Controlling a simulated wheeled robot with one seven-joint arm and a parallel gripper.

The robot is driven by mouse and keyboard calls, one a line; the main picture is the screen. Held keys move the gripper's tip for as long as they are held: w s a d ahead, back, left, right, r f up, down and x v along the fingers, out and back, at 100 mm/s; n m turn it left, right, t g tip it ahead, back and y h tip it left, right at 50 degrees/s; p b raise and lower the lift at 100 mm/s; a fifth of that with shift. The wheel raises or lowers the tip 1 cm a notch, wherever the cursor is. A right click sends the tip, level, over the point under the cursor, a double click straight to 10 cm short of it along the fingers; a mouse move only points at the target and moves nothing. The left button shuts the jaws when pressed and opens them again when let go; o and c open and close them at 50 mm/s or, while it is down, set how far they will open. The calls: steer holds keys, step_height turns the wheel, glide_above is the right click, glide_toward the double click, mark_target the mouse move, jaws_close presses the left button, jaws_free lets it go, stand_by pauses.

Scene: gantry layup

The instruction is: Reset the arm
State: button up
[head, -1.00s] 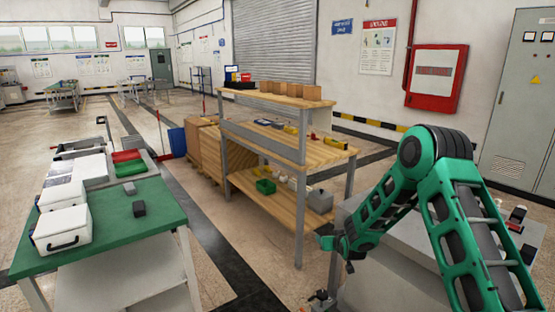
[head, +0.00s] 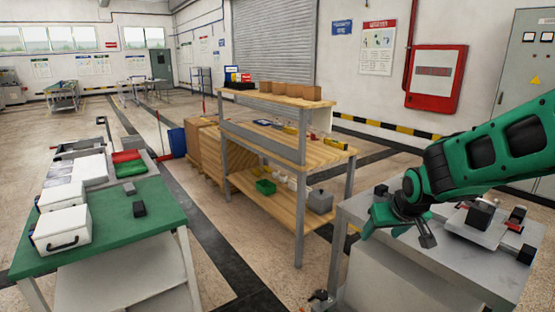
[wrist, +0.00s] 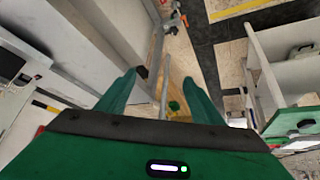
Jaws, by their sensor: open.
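My green arm reaches in from the right in the head view. My gripper (head: 398,235) hangs above the left part of the grey table (head: 440,275), its jaws apart and nothing seen between them. In the wrist view my gripper (wrist: 158,90) shows two green fingers spread wide. The floor and part of the wooden shelf unit show beyond them.
A dark block (head: 480,213) sits on a light plate on the grey table, right of my gripper. The wooden shelf unit (head: 330,152) stands left of that table. A green-topped table (head: 160,208) with white cases stands at left. Floor between them is clear.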

steer(key=s+d+r+g, duration=0.2)
steer(key=s+r, duration=0.1)
steer(key=s, duration=1.2)
steer(key=s+d+f+m+g, duration=0.1)
steer(key=s+d+m+g, duration=0.1)
steer(key=s+d, duration=0.3)
steer(key=s+d+f+m+g, duration=0.1)
steer(key=s+d+m, duration=0.4)
steer(key=s, duration=0.8)
steer(key=shift+s+d+g, duration=0.15)
steer(key=shift+d+g, duration=0.2)
steer(key=shift+g, duration=0.55)
